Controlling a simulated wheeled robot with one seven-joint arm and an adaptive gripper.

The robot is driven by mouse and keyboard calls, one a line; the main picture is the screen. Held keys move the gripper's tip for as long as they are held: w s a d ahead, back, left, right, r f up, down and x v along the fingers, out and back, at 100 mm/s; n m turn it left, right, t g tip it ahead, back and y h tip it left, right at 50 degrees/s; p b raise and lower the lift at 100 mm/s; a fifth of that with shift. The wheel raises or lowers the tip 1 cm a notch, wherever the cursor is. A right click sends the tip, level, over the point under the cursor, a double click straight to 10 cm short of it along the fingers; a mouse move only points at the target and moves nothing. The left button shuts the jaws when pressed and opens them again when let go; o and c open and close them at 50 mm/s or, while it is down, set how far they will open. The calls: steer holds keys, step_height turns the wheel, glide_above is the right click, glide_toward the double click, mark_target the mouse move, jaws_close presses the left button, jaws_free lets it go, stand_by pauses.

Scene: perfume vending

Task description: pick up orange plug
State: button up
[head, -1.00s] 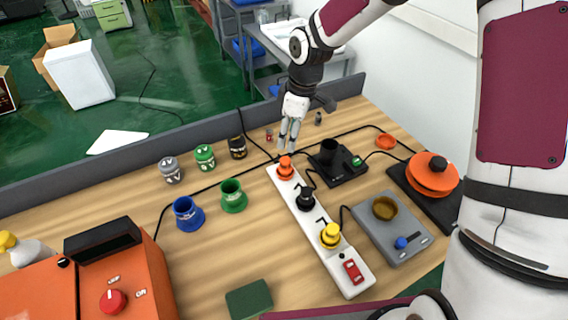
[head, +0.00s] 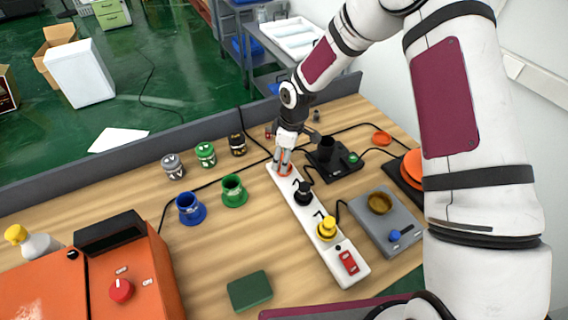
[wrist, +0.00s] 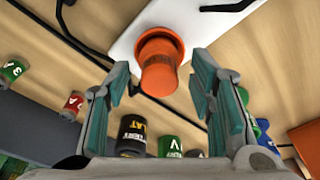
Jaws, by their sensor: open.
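The orange plug (wrist: 160,68) sits in the far end of the white power strip (head: 319,238). In the head view the orange plug (head: 284,169) is mostly hidden behind my fingers. My gripper (head: 282,160) points down over it. In the wrist view my gripper (wrist: 163,88) is open, with one finger on each side of the orange plug. Gaps show between the plug and both fingers.
A black plug (head: 303,194) and a yellow plug (head: 328,229) stand farther along the strip. A black device (head: 345,168) and grey scale (head: 375,236) are to the right. Blue (head: 189,209) and green (head: 233,191) cups stand left. Black cables run nearby.

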mark_target(282, 155)
jaws_close()
steer(key=shift+r, duration=0.15)
steer(key=shift+w+r, duration=0.1)
steer(key=shift+r, duration=0.45)
step_height(282, 155, up, 2)
steer(key=shift+b, duration=0.6)
steer(key=s+r, duration=0.1)
steer(key=s, duration=1.5)
steer(key=shift+s+d+r, duration=0.2)
steer(key=shift+d+r, duration=0.05)
steer(key=shift+d, duration=0.05)
